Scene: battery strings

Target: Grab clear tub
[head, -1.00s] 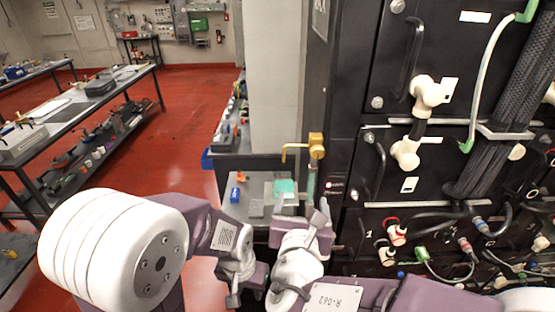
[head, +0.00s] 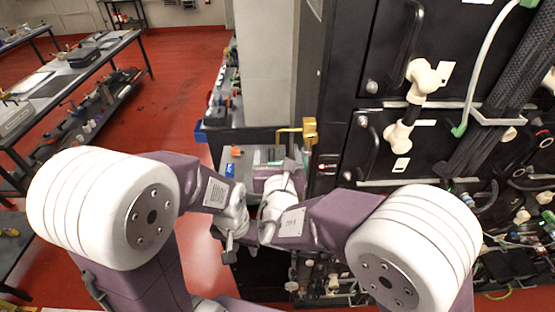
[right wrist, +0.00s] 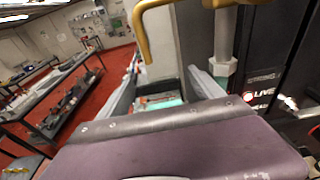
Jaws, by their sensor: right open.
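I cannot make out a clear tub for certain. In the right wrist view a small teal-green item (right wrist: 163,103) with orange-red bits behind it shows between the fingers, and its container is unclear. My right gripper (right wrist: 165,82) is open, with its two pale fingers apart. In the head view my right gripper (head: 285,168) points away from me over the small grey table (head: 246,158), hiding part of it. My left gripper (head: 228,252) hangs lower and to the left; its fingers are too small to read.
A yellow bent pipe (head: 309,130) stands close to the right gripper, beside the black battery cabinet (head: 340,90). A blue item (head: 229,170) and an orange item (head: 236,151) lie on the small table. A pale pillar (head: 262,60) rises behind. Red floor (head: 175,110) is open at left.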

